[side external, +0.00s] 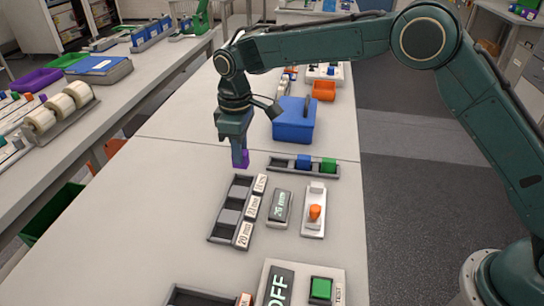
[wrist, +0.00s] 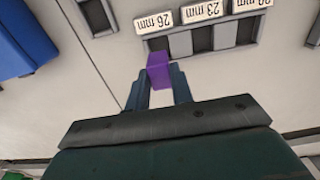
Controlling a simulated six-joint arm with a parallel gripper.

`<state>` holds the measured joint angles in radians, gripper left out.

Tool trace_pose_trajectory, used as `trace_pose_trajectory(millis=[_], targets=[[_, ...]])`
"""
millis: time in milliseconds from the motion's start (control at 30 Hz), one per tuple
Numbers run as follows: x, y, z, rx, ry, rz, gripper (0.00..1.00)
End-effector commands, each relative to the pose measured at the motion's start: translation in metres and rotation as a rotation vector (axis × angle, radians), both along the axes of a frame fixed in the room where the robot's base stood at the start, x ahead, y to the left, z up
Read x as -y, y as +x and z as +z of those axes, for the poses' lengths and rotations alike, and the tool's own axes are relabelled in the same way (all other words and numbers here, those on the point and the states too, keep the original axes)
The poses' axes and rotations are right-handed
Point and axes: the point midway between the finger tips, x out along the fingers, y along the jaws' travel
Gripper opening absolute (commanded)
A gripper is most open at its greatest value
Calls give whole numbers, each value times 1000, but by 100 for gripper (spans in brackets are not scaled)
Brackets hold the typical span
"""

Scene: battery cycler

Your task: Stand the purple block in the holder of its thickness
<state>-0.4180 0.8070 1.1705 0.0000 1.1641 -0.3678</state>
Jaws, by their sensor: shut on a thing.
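My gripper (side external: 238,150) is shut on the purple block (side external: 240,160) and holds it beyond the far end of the three-slot holder (side external: 230,217). In the wrist view the purple block (wrist: 160,72) sits between the fingertips (wrist: 160,85), close to the holder (wrist: 180,45) at its 26 mm end. From above they overlap slightly or nearly touch; I cannot tell the height gap. The holder's labels read 26 mm (wrist: 155,23), 23 mm (wrist: 200,11) and 20 mm, upside down in that view. Its dark slots look empty.
A rack (side external: 325,171) with a blue block and a green block lies to the right. A small display (side external: 280,208) and a white device with an orange knob (side external: 314,213) stand right of the holder. A blue bin (side external: 293,122) is behind. Table left of the holder is clear.

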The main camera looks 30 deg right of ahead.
Motion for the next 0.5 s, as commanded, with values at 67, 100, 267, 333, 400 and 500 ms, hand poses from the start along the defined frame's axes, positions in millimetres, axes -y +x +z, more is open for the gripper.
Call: trace_pose_trajectory(millis=[67, 100, 267, 333, 400, 500], targets=[[0, 0, -6, -2, -1, 0, 1], [0, -1, -8, -3, -1, 0, 1], [0, 0, -19, -1, -1, 0, 1], [0, 0, -24, -2, -1, 0, 1], [0, 0, -29, -2, -1, 0, 1], [0, -1, -36, -3, -1, 0, 1]])
